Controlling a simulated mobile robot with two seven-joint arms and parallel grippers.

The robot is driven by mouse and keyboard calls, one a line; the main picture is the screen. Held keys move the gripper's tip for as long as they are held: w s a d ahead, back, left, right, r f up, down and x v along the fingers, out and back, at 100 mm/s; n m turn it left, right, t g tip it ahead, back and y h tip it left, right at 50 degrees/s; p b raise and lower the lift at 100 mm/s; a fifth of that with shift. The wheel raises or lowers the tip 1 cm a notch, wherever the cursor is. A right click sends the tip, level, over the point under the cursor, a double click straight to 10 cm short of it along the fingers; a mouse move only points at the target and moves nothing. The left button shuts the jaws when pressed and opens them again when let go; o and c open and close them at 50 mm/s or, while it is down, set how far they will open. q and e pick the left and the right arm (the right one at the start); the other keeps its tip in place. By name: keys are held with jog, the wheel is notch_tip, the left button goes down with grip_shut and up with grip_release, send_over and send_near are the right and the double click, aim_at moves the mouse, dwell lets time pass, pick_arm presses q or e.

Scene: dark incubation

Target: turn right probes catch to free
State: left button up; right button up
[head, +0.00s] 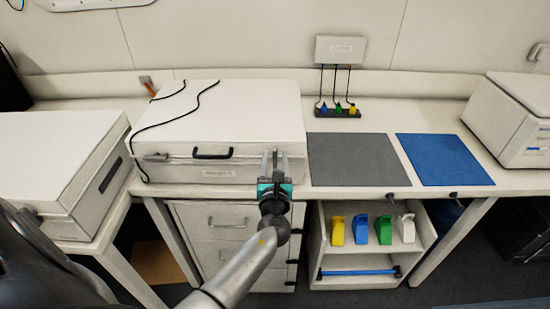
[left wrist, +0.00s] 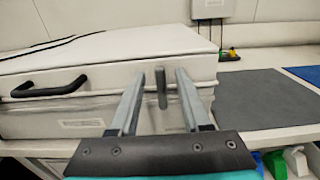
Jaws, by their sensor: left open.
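A white case (head: 225,115) with a black front handle (head: 212,155) sits on the bench. Its right catch, a small grey upright tab (left wrist: 161,88), shows on the case front in the left wrist view. My left gripper (head: 275,156) is open in front of the case's right end. In the left wrist view, the fingers of my left gripper (left wrist: 160,76) stand on either side of the catch, with gaps visible. I cannot tell how deep they reach. In the head view the gripper largely hides this catch. A left catch (head: 155,157) lies sideways. My right gripper is not in view.
A grey mat (head: 352,160) and a blue mat (head: 443,160) lie right of the case. Another white case (head: 50,165) stands at the left. Black cables (head: 180,110) cross the lid. Coloured items, including a yellow one (head: 338,230), stand on the shelf below.

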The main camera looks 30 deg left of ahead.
pick_arm(q)
jog(key=shift+w+a, duration=0.2)
jog(key=shift+w, duration=0.05)
jog(key=shift+c, duration=0.2)
grip_shut()
dwell(0.4)
